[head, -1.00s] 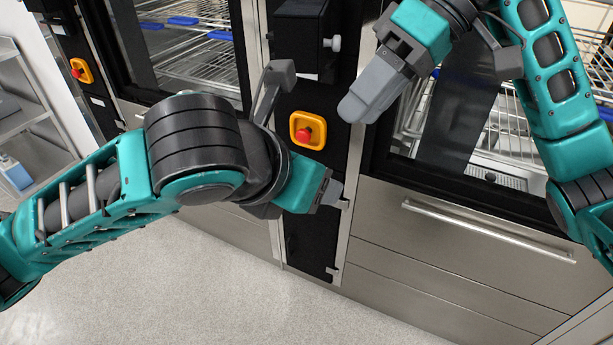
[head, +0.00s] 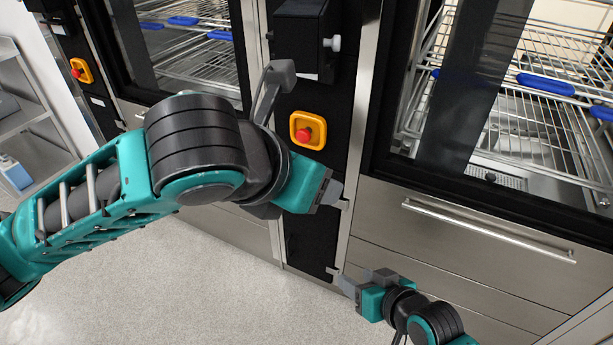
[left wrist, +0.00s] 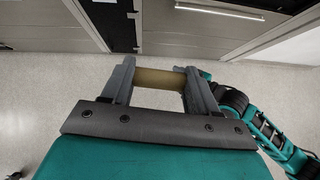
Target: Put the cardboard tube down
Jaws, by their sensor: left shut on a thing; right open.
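The cardboard tube (left wrist: 160,79) is a short tan cylinder in the left wrist view, lying crosswise between the two grey fingers of my left gripper (left wrist: 155,82). The left gripper is shut on it, above the floor. In the head view my left gripper (head: 332,190) is seen from behind, in front of the black panel, and the tube is hidden. My right gripper (head: 360,284) is low in the head view, below and right of the left one, open. In the left wrist view the right arm (left wrist: 240,103) shows just beyond the right finger; I cannot tell how close it is to the tube.
Washers with glass doors stand left and right, with wire racks (head: 540,120) behind the glass. A steel drawer front (head: 470,225) with a bar handle is below the right one. A red button on a yellow plate (head: 308,130) is between them. The grey floor (head: 230,290) is clear.

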